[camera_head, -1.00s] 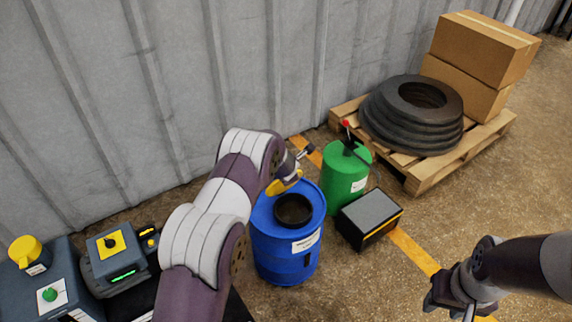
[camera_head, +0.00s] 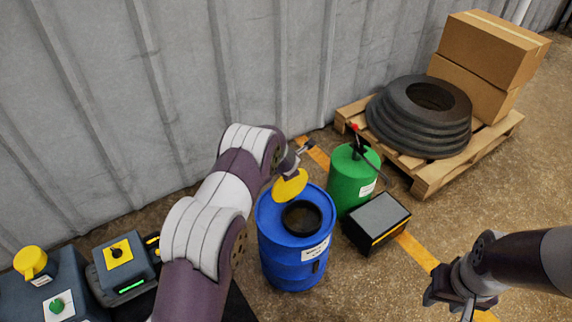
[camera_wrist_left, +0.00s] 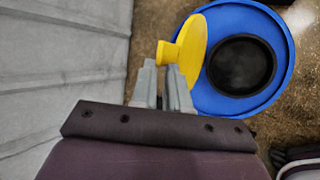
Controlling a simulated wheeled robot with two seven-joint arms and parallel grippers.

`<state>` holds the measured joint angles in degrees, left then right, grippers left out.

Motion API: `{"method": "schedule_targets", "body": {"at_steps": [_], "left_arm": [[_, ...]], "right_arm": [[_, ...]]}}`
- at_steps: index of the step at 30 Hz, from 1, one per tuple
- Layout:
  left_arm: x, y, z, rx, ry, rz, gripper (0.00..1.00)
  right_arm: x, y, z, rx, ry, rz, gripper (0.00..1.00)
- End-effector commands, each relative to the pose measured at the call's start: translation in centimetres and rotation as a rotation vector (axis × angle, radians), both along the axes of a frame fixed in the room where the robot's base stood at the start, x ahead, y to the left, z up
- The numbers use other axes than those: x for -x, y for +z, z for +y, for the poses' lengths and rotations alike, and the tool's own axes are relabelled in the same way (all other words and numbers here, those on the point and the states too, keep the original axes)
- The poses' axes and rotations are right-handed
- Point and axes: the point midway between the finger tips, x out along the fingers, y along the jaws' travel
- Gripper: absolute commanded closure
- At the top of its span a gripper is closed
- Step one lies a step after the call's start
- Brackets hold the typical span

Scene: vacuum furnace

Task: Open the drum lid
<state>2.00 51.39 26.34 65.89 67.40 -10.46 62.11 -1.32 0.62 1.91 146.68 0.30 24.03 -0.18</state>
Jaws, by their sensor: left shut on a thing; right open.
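The blue drum (camera_head: 290,262) stands upright on the floor, its round dark opening (camera_head: 301,218) uncovered. The yellow lid (camera_head: 290,186) is tilted steeply at the far left side of the opening. In the left wrist view the lid (camera_wrist_left: 192,48) is seen nearly edge-on, over the left part of the blue drum top (camera_wrist_left: 283,75). My left gripper (camera_wrist_left: 166,68) is shut on the lid's small yellow knob. In the head view my left arm hides part of this gripper. My right gripper (camera_head: 458,300) is open and empty at the lower right, away from the drum.
A green can (camera_head: 352,182) and a dark box (camera_head: 376,220) stand right of the drum. A pallet (camera_head: 470,165) with tyres (camera_head: 418,118) and cartons (camera_head: 490,50) is behind them. A corrugated wall (camera_head: 190,80) runs along the back. Control boxes (camera_head: 122,265) are lower left.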

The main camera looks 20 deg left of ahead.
Motion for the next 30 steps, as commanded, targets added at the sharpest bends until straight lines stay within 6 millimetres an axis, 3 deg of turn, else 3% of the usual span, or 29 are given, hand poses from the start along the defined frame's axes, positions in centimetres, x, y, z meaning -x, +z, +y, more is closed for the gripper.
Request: {"method": "schedule_targets", "body": {"at_steps": [2, 3, 4, 13, 17, 27, 30], "left_arm": [[0.0, 0.1, 0.1, -0.004, 0.000, -0.001, 1.00], [0.0, 0.1, 0.1, -0.004, 0.000, -0.001, 0.72], [0.0, 0.1, 0.1, -0.003, 0.001, -0.001, 0.65], [0.0, 0.1, 0.0, -0.001, 0.000, -0.001, 0.65], [0.7, 1.1, -0.2, -0.001, -0.001, -0.002, 0.65], [6.2, 7.7, -1.8, -0.002, -0.002, -0.003, 0.65], [7.3, 8.9, -2.1, -0.002, 0.000, -0.001, 0.65]], "right_arm": [[0.0, 0.0, 0.0, 0.000, 0.000, 0.000, 0.57], [0.0, 0.0, 0.0, 0.000, 0.000, 0.000, 0.57], [0.0, 0.0, 0.0, 0.000, 0.000, 0.000, 0.57], [0.0, 0.0, 0.0, 0.000, 0.000, 0.000, 0.57], [0.0, -0.1, 0.0, 0.000, 0.000, 0.000, 0.57], [0.0, 0.5, 0.0, 0.000, 0.000, 0.000, 0.57], [0.0, 0.8, 0.0, 0.000, 0.000, 0.000, 0.57]]}}
